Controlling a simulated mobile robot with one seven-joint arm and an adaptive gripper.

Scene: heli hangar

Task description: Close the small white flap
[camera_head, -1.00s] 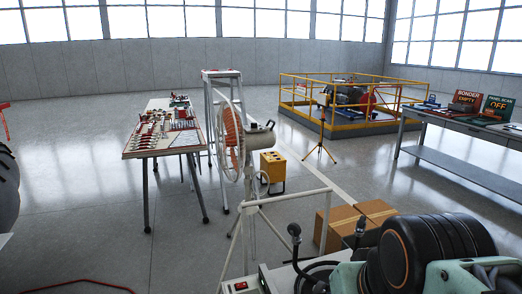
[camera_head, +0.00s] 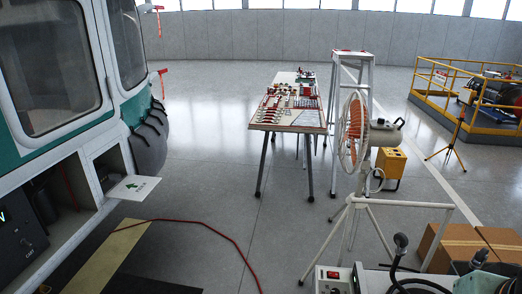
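The small white flap (camera_head: 134,187) is on the lower side of the white and green helicopter (camera_head: 65,120) at the left. It stands out roughly level beside an open compartment (camera_head: 112,166), and a small green mark shows on its upper face. A second, larger opening (camera_head: 65,195) is to its left, with dark equipment inside. My gripper is not in view.
A red hose (camera_head: 215,230) runs over the floor below the flap. A tan strip (camera_head: 105,258) lies beside the helicopter. A tool table (camera_head: 288,118), a fan (camera_head: 354,130) and cardboard boxes (camera_head: 455,245) stand to the right. The middle floor is clear.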

